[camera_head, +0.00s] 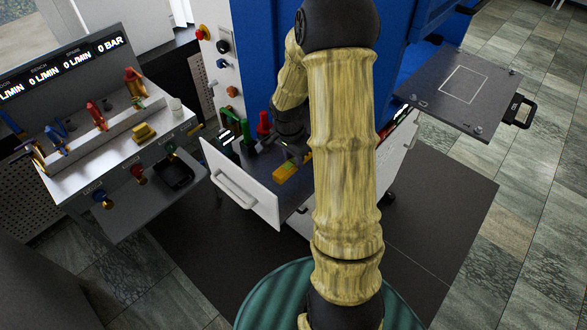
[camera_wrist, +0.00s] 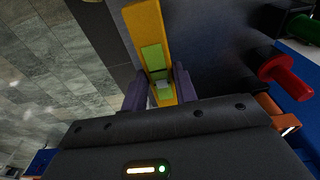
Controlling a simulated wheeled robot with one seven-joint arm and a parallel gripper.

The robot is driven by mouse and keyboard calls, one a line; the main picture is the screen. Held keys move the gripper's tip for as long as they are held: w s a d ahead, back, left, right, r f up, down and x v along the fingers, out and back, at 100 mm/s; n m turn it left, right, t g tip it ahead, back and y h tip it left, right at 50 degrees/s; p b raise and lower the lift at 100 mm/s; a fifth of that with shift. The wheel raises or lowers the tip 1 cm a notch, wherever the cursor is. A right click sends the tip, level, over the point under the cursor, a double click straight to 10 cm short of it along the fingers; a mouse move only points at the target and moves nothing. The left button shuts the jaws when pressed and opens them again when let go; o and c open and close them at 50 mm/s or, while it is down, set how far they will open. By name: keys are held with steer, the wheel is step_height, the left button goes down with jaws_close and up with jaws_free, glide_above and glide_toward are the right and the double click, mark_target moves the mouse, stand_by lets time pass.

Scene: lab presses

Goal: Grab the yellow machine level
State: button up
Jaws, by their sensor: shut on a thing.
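The yellow machine level (camera_head: 284,173) is a yellow bar inside the open drawer, near the front panel. In the wrist view the level (camera_wrist: 146,24) runs up and away, with green and yellow-green parts along its middle. My gripper (camera_wrist: 160,90) has its two dark purple fingers on either side of the level, shut on it. In the head view my gripper (camera_head: 297,155) is low in the drawer at the level, partly hidden by my arm. I cannot tell whether the level still touches the drawer floor.
The open drawer (camera_head: 237,190) has a white front with a handle. A red item (camera_head: 264,124) and a green item (camera_head: 233,124) are in it, left of my gripper. A panel bench (camera_head: 95,155) with valves stands left. A grey plate (camera_head: 462,82) juts out at right.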

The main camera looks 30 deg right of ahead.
steer(key=shift+r, duration=1.05)
